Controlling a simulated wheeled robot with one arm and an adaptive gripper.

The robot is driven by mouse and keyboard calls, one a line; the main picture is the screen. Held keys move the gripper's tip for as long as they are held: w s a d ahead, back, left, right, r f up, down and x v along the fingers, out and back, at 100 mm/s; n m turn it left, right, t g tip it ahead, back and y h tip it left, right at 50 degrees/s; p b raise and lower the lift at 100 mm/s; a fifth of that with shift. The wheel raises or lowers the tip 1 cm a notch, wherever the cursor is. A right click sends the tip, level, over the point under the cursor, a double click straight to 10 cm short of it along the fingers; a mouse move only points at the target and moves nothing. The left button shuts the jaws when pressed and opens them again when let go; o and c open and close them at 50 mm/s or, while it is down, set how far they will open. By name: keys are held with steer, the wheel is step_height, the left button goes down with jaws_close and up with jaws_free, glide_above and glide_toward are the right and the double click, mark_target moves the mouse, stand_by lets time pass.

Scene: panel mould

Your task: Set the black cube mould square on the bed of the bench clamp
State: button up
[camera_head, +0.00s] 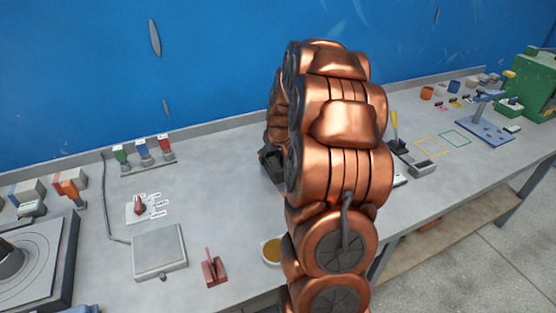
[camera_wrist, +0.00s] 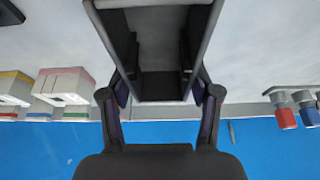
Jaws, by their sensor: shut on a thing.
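The black cube mould (camera_wrist: 160,86) fills the upper middle of the wrist view as a dark, open box with grey edges. My gripper (camera_wrist: 160,97) is shut on it, one finger on each side. In the head view a small dark part of the gripper or mould (camera_head: 271,165) shows left of my copper arm, above the bench; the rest is hidden. I cannot be sure which fixture is the bench clamp. A yellow-handled device (camera_head: 395,130) stands partly behind my arm, and a blue-based fixture with a post (camera_head: 485,128) stands farther right.
A square grey plate (camera_head: 160,252), a red stand (camera_head: 213,268) and a yellow-filled dish (camera_head: 271,250) lie left of my arm. Yellow (camera_head: 432,147) and green outlines mark bare bench at right. A green machine (camera_head: 535,82) stands at far right.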

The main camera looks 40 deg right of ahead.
mark_target(273, 164)
step_height(273, 164, down, 3)
steer(key=shift+p, duration=0.5)
steer(key=shift+d+f, duration=0.1)
steer(key=shift+f, duration=0.2)
steer(key=shift+f, duration=0.15)
steer(key=o, duration=1.3)
steer(key=shift+s+r, duration=0.1)
steer(key=shift+r, duration=0.15)
